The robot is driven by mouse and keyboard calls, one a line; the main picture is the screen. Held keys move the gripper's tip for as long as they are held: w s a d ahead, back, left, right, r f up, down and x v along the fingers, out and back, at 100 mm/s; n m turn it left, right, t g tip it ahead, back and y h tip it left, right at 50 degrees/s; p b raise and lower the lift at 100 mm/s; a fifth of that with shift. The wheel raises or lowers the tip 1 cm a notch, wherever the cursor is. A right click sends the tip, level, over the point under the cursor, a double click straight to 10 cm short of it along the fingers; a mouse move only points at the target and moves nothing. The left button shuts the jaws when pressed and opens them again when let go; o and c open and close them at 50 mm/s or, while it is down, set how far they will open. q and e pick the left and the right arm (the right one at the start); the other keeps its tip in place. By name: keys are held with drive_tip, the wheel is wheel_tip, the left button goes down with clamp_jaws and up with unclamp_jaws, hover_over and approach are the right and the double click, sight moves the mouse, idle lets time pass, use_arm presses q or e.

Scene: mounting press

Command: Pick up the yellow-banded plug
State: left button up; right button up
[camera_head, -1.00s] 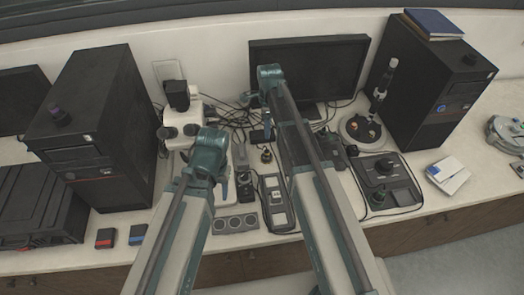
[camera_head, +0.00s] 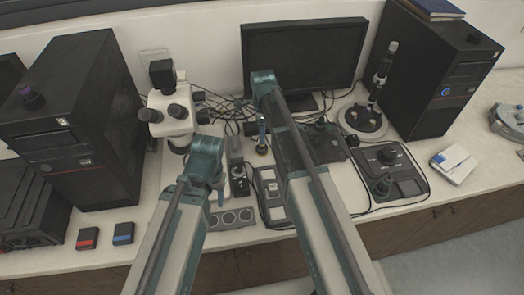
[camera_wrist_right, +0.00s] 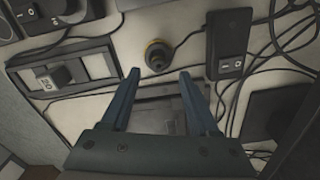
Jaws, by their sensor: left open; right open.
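The yellow-banded plug (camera_wrist_right: 157,55) is a small dark round piece with a yellow ring, standing on the bench in the right wrist view. In the head view it is small, just below the right gripper's fingers (camera_head: 262,149). My right gripper (camera_wrist_right: 158,73) is open and empty, with the plug a little beyond and between its two blue fingertips. In the head view the right gripper (camera_head: 262,124) points down at the bench before the monitor. My left gripper (camera_head: 220,190) is open over the bench near the microscope; its fingers are partly hidden by its own wrist.
A black adapter box (camera_wrist_right: 229,43) with a cable stands close right of the plug. A switch panel (camera_wrist_right: 62,75) lies to its left.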

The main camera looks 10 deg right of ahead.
use_arm(q)
wheel_tip(320, 180, down, 5)
drive_tip(key=b, duration=0.5)
drive_tip(key=shift+f, duration=0.1)
use_arm(e)
wheel_tip(320, 180, down, 5)
drive_tip(key=shift+s+a+f, duration=0.1)
drive_tip(key=shift+s+f, duration=0.05)
clamp_jaws()
